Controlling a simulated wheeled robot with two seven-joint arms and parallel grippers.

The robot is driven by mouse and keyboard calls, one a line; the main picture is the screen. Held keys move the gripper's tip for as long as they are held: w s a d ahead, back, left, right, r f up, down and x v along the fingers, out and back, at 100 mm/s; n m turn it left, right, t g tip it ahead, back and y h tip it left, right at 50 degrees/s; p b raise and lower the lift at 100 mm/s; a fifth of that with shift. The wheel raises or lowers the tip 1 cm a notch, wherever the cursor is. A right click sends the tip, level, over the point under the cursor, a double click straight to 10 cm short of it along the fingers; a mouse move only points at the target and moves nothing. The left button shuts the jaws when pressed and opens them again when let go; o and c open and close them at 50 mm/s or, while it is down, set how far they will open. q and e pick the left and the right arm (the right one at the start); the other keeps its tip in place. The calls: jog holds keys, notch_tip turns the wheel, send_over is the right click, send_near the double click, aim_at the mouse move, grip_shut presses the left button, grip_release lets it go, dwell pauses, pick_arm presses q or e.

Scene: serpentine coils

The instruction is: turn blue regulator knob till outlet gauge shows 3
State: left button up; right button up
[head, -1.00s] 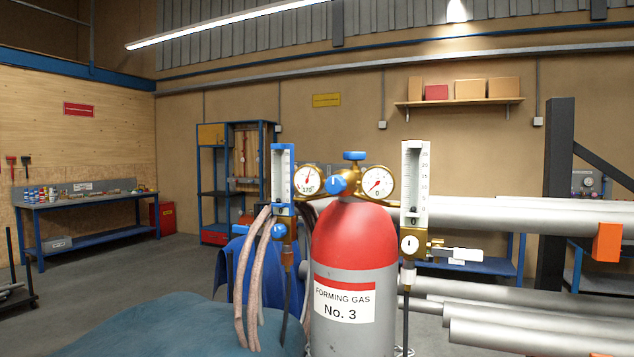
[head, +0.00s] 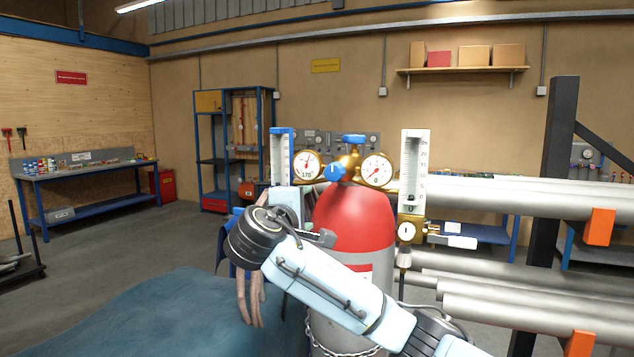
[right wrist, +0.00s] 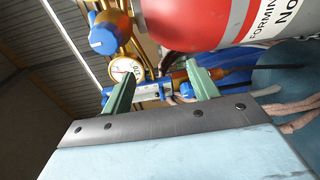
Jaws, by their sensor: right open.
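The blue regulator knob (head: 335,172) faces me on the brass regulator, between two round gauges. The left gauge (head: 306,165) has a number that looks like 170. The right gauge (head: 377,170) reads 0, with its needle toward the lower left. My right gripper (head: 288,198) is left of and below the knob, in front of the left flowmeter; its fingers are hard to see there. In the right wrist view its two green fingers (right wrist: 160,70) are apart and empty. A gauge (right wrist: 126,70) and blue flowmeter parts show beyond them. The blue knob (right wrist: 108,35) is at upper left, outside the fingers.
The red-topped gas cylinder (head: 352,222) stands under the regulator, partly hidden by my right arm. Flowmeters stand left (head: 281,155) and right (head: 412,165) of it. Pinkish hoses (head: 248,295) hang at left. Grey pipes (head: 520,200) fill the right side.

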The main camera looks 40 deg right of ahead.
jog(key=m+g+h, duration=0.1)
send_near(332, 173)
jog(key=d, duration=0.2)
jog(key=shift+m, duration=0.3)
jog(key=x, duration=0.9)
jog(key=shift+w+a, duration=0.2)
jog(key=shift+w, duration=0.2)
jog(key=shift+c, duration=0.3)
jog(key=c, duration=1.1)
jog(key=shift+f+m+b, duration=0.15)
jog(key=shift+m+b, duration=0.85)
jog(key=shift+m, duration=0.6)
